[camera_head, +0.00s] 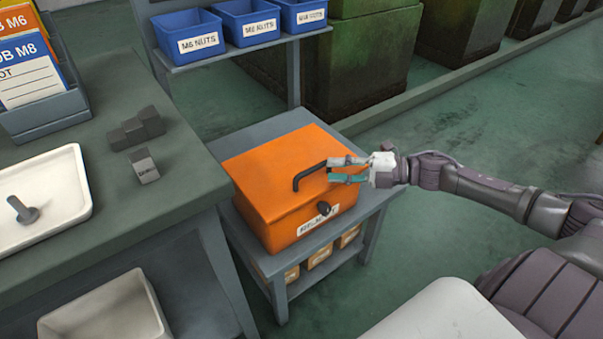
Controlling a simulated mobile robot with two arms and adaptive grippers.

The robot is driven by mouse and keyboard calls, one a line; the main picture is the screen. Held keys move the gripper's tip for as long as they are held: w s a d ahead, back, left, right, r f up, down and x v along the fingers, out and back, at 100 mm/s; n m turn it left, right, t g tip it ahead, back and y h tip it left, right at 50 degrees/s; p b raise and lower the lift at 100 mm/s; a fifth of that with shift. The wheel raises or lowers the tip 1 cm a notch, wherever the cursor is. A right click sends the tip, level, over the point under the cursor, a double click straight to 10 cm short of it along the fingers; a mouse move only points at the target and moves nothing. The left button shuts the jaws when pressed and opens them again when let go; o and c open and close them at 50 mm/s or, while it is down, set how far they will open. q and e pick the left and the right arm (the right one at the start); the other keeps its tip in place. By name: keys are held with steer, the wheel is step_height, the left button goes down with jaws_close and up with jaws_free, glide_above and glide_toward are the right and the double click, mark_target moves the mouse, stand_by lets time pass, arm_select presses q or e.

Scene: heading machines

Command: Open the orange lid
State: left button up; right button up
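An orange box with an orange lid (275,172) stands on a small grey table in the middle of the head view. The lid lies shut on the box. A black handle (306,176) is on the lid, and a dark latch or knob (324,208) is on the front face above a white label. My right gripper (333,170) comes in from the right, with its fingertips at the right end of the handle. Its two fingers look apart, one above the other. Whether they touch the handle cannot be told. My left gripper is not in view.
A green workbench (150,195) on the left holds a white tray (75,190) with a bolt, grey blocks (138,128) and a card holder. Blue nut bins (247,22) stand on a rack behind the box. Open floor (480,130) lies to the right.

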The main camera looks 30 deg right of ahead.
mark_target(309, 170)
steer(key=x, duration=0.3)
steer(key=shift+w+a+b, duration=0.15)
steer(key=shift+w+b, duration=0.1)
steer(key=shift+b, duration=0.05)
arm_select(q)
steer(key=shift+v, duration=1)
arm_select(e)
steer(key=shift+x, duration=2.55)
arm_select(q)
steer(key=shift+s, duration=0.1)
arm_select(e)
steer(key=shift+f, duration=0.1)
jaws_close()
